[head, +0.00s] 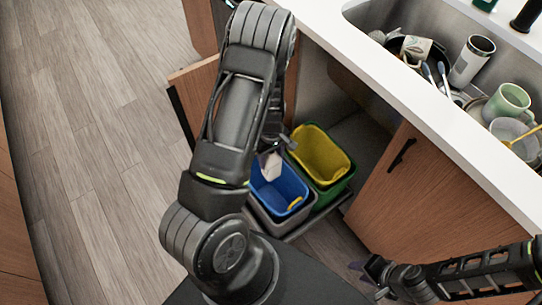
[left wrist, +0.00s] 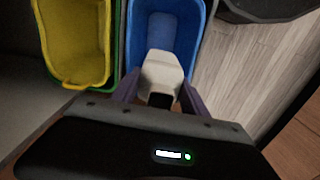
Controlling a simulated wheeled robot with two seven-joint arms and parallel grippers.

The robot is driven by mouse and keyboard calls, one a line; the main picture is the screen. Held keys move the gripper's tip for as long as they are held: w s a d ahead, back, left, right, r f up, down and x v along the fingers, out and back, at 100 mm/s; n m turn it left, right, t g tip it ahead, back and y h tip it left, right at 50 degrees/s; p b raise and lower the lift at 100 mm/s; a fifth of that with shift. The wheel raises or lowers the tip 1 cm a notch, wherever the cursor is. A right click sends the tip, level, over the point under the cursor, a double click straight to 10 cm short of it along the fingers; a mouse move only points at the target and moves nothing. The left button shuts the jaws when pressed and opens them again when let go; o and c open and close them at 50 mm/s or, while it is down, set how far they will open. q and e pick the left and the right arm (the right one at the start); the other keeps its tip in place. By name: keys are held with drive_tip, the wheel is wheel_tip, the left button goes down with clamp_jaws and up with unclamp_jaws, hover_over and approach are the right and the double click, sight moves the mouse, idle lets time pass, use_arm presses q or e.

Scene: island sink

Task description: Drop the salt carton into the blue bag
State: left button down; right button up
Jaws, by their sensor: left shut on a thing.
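The salt carton (head: 270,166) is a small white box, held over the blue bag. In the left wrist view the carton (left wrist: 163,70) sits between the two purple-grey fingers of my left gripper (left wrist: 160,92), with the bag behind it. My left gripper (head: 277,147) is shut on the carton and partly hidden by its own arm in the head view. The blue bag (head: 287,207) lines a grey bin and is open at the top; it also shows in the left wrist view (left wrist: 196,30). My right gripper (head: 368,280) is at the lower right, empty, its fingers apart.
A yellow bag (head: 322,158) lines a green bin next to the blue one, inside the open cabinet. A wooden cabinet door (head: 405,190) stands right of the bins. The white counter (head: 420,95) and a sink full of dishes lie above. Wooden floor is clear at left.

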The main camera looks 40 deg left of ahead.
use_arm(q)
drive_tip(key=c, duration=0.5)
unclamp_jaws()
wheel_tip(320, 180, up, 8)
drive_tip(key=shift+f+p, duration=0.1)
drive_tip(key=shift+p, duration=0.45)
idle(0.4)
